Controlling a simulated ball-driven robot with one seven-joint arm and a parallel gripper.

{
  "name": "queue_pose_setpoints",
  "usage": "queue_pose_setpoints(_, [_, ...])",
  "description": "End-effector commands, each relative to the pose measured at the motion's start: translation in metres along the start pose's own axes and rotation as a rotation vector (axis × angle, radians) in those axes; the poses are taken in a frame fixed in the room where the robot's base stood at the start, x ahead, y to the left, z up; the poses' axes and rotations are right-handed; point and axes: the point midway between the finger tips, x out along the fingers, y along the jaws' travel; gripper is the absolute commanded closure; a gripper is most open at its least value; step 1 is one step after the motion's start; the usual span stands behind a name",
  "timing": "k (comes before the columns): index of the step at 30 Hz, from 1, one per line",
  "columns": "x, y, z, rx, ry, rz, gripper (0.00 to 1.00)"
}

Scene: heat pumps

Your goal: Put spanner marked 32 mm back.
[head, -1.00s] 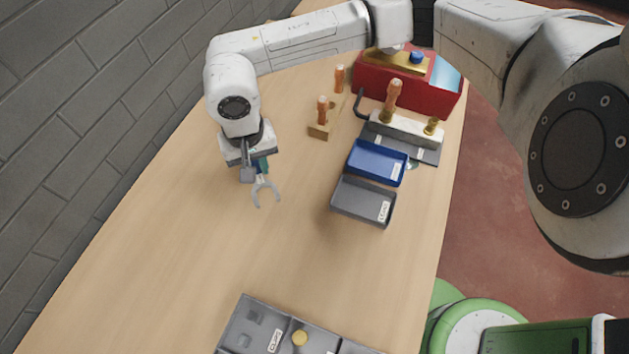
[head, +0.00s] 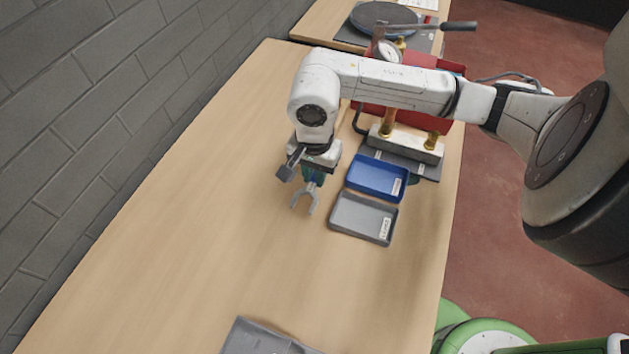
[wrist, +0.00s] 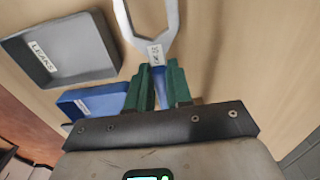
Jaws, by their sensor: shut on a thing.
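My gripper (head: 312,177) is shut on a light grey open-ended spanner (head: 305,200), holding it over the table, just left of the trays. In the wrist view, the green fingers (wrist: 160,82) grip the blue part of the spanner's handle. Its forked jaw (wrist: 150,28) points away from my gripper. A small white label sits on its neck, but I cannot read the marking surely. The rest of the handle is hidden by the fingers.
A grey tray (head: 350,224) marked LEAKS and a blue tray (head: 362,184) lie right of my gripper. A brass-fitted block (head: 405,145) and red case (head: 440,68) stand behind them. A grey container (head: 262,340) is at the front. The table's left side is clear.

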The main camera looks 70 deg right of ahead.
Motion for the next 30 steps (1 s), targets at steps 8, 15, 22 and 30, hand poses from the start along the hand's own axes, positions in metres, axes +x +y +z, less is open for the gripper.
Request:
queue_pose_setpoints(8, [0.035,0.001,0.002,0.002,-0.005,0.001,1.00])
queue_pose_setpoints(15, [0.039,0.000,0.001,-0.002,-0.001,0.001,1.00])
queue_pose_setpoints(22, [0.043,0.000,0.001,-0.002,0.000,0.001,1.00])
queue_pose_setpoints(30, [0.042,0.000,0.001,-0.001,-0.001,0.001,0.56])
